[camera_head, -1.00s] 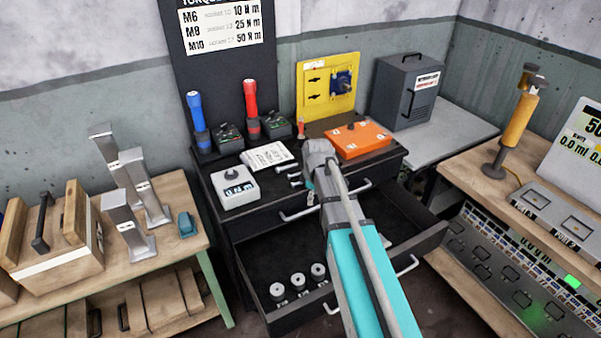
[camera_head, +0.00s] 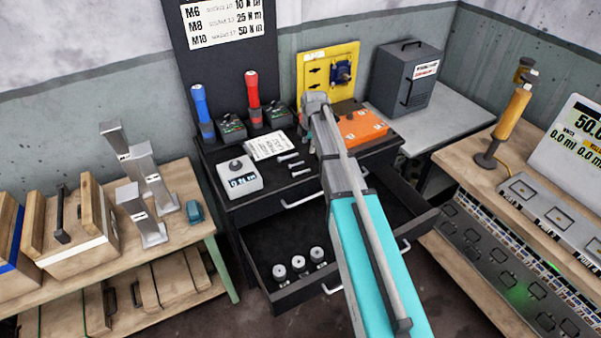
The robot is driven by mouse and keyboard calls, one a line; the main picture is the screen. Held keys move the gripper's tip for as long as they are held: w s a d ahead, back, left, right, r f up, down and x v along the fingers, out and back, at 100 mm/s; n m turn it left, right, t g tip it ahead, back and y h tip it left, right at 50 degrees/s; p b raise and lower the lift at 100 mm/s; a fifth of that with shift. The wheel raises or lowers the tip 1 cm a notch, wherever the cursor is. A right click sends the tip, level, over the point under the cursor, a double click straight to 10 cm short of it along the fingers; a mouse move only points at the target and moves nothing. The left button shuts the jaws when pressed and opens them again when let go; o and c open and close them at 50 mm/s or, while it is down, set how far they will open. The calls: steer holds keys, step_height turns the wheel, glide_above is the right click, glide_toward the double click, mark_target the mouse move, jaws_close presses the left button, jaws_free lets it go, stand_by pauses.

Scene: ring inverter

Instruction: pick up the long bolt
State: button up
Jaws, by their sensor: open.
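Three small silver bolts lie on the black cabinet top, beside the white paper sheet: a rear bolt (camera_head: 288,157), a middle bolt (camera_head: 295,164) and a front bolt (camera_head: 301,172). They are too small to tell surely which is the long one. My gripper (camera_head: 308,138) is at the end of my grey and teal arm, just right of and behind the bolts. My wrist hides most of it, and its fingers are hard to make out. It is open, and I see nothing held in it.
A white display box (camera_head: 238,178) and the paper sheet (camera_head: 268,146) lie left of the bolts. An orange case (camera_head: 362,130) sits right of my wrist. The open drawer (camera_head: 270,240) below holds several sockets (camera_head: 298,264). Red and blue screwdriver-like tools (camera_head: 252,90) stand behind.

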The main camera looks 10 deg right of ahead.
steer(key=shift+f, duration=0.1)
steer(key=b, duration=0.9)
glide_above(304, 171)
steer(key=f, duration=0.8)
steer(key=shift+s+d+f, duration=0.15)
steer(key=shift+s+d, duration=0.05)
steer(key=shift+d, duration=0.2)
steer(key=shift+f, duration=0.15)
steer(key=f+b, duration=0.2)
steer(key=shift+a+f+b, duration=0.3)
steer(key=shift+f, duration=0.1)
steer(key=shift+w+a+f+b, duration=0.1)
steer(key=shift+w+f+b, duration=0.05)
steer(key=shift+f+b, duration=0.95)
jaws_close()
